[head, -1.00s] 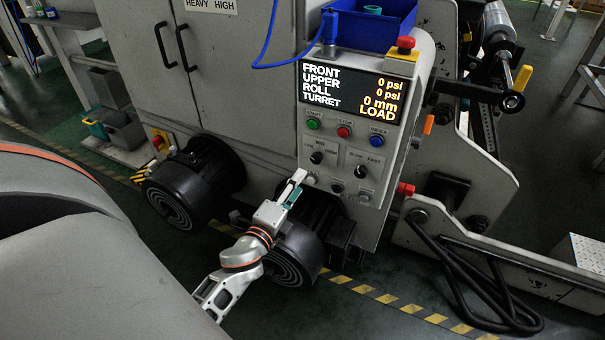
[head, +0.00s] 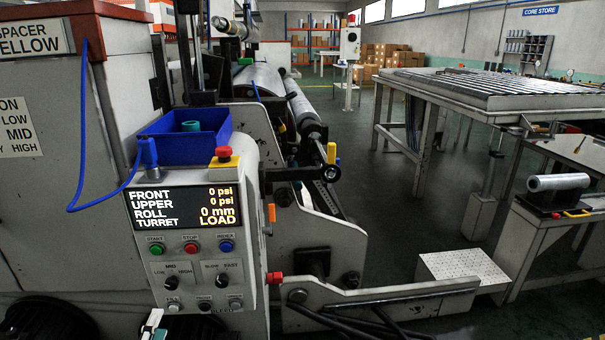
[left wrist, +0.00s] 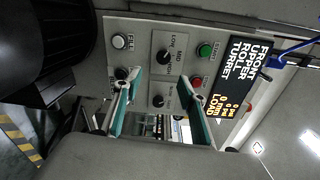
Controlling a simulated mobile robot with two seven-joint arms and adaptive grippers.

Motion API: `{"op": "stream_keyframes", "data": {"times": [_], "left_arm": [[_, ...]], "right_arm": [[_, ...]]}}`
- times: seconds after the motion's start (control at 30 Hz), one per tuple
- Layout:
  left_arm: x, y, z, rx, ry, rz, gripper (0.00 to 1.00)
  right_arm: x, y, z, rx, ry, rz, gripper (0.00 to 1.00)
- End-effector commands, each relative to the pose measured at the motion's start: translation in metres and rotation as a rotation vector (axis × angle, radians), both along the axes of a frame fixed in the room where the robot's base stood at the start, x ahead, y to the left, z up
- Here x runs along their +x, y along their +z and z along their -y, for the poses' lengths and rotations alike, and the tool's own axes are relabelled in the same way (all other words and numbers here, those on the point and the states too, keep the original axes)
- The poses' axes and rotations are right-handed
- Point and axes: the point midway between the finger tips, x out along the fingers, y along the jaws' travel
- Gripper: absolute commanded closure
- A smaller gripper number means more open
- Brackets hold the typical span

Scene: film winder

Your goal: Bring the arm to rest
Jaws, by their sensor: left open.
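My left gripper (head: 153,325) shows only as fingertips at the bottom edge of the head view, just below and left of the control panel's lowest row of controls; the rest of the arm is out of frame. In the left wrist view its two teal-padded fingers (left wrist: 160,92) are spread apart with nothing between them. They point at the grey control panel (left wrist: 145,45), whose knobs and buttons lie beyond the tips. I cannot tell whether a fingertip touches the panel. The panel's display (head: 183,206) reads 0 psi, 0 psi, 0 mm and LOAD. My right gripper is not in view.
A blue bin (head: 185,135) and a red emergency button (head: 223,153) sit atop the panel. The winder's side frame (head: 325,265) extends right. A white step (head: 462,268) and a slatted table (head: 470,88) stand right. Open floor (head: 395,210) lies between.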

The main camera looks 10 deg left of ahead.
Motion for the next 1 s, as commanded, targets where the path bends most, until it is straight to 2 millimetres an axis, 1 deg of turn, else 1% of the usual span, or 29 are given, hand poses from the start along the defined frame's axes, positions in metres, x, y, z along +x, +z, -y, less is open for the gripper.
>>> {"op": "stream_keyframes", "data": {"times": [0.03, 0.07, 0.1, 0.17, 0.2, 0.27, 0.3, 0.37, 0.4, 0.5, 0.6, 0.7, 0.73, 1.0], "left_arm": [[-0.005, 0.009, 0.009, -0.07, -0.014, 0.006, 0.59], [-0.01, 0.01, 0.015, -0.128, -0.023, 0.003, 0.59], [-0.018, 0.009, 0.026, -0.225, -0.036, -0.007, 0.59], [-0.035, 0.003, 0.046, -0.398, -0.053, -0.037, 0.59], [-0.049, -0.004, 0.061, -0.525, -0.059, -0.068, 0.59], [-0.076, -0.018, 0.086, -0.719, -0.058, -0.129, 0.59], [-0.095, -0.028, 0.103, -0.846, -0.05, -0.175, 0.59], [-0.124, -0.043, 0.126, -1.012, -0.026, -0.246, 0.59], [-0.143, -0.052, 0.14, -1.107, -0.005, -0.289, 0.59], [-0.183, -0.069, 0.167, -1.289, 0.049, -0.381, 0.59], [-0.21, -0.079, 0.184, -1.399, 0.093, -0.443, 0.59], [-0.224, -0.084, 0.193, -1.456, 0.118, -0.474, 0.59], [-0.226, -0.085, 0.195, -1.465, 0.123, -0.478, 0.59], [-0.227, -0.087, 0.195, -1.471, 0.127, -0.482, 0.59]], "right_arm": [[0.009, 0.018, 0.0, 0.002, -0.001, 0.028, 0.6], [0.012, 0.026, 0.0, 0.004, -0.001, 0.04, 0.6], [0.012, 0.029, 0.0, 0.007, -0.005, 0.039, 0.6], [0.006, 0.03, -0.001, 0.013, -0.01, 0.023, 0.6], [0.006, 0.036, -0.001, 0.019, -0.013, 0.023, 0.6], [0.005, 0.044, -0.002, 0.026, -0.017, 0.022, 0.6], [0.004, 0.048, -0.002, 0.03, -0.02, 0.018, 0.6], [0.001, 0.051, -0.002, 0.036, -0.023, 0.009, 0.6], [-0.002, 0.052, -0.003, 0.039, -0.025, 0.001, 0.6], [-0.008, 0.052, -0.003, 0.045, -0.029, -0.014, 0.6], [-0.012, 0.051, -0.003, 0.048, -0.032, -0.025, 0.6], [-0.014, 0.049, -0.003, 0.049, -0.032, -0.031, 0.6], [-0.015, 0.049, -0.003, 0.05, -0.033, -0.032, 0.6], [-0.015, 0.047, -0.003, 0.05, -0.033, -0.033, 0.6]]}}
